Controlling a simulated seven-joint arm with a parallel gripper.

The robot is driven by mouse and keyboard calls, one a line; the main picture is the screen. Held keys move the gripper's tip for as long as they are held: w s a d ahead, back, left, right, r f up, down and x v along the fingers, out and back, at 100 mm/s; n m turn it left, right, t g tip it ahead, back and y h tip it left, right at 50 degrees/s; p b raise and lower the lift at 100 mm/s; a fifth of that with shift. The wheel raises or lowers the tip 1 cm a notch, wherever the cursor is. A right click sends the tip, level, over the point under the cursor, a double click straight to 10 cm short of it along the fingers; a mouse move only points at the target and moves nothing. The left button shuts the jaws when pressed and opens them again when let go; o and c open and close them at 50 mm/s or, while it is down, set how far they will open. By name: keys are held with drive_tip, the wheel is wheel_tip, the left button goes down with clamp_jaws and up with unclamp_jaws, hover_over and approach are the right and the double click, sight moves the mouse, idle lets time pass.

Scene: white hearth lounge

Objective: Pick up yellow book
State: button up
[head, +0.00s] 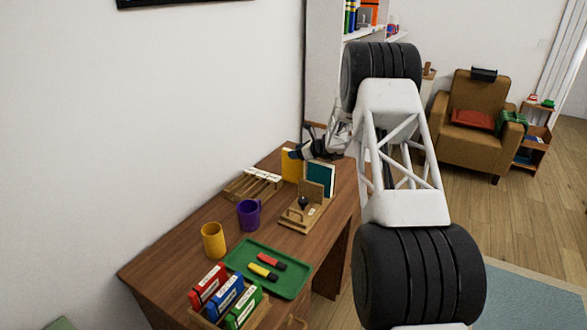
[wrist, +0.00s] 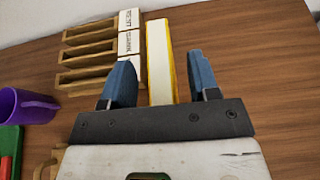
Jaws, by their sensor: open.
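The yellow book (head: 289,166) stands upright toward the far end of the wooden desk (head: 185,252). In the wrist view, the yellow book (wrist: 160,60) shows its pale page edge and a yellow cover edge. My gripper (head: 302,153) is at the book, partly hiding its upper right side in the head view. In the wrist view, my gripper (wrist: 161,75) is open, with one blue finger on each side of the book and gaps between. I cannot tell how far the fingertips reach down along it.
A wooden slotted rack (head: 253,184) lies left of the book; a teal book (head: 320,179) in a wooden holder stands to its right. A purple mug (head: 249,214), yellow mug (head: 213,240) and green tray (head: 268,270) are nearer. The wall borders the desk's left side.

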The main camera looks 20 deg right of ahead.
clamp_jaws()
drive_tip(key=shift+r, duration=0.1)
idle(0.3)
wheel_tip(320, 180, up, 10)
idle(0.7)
idle(0.5)
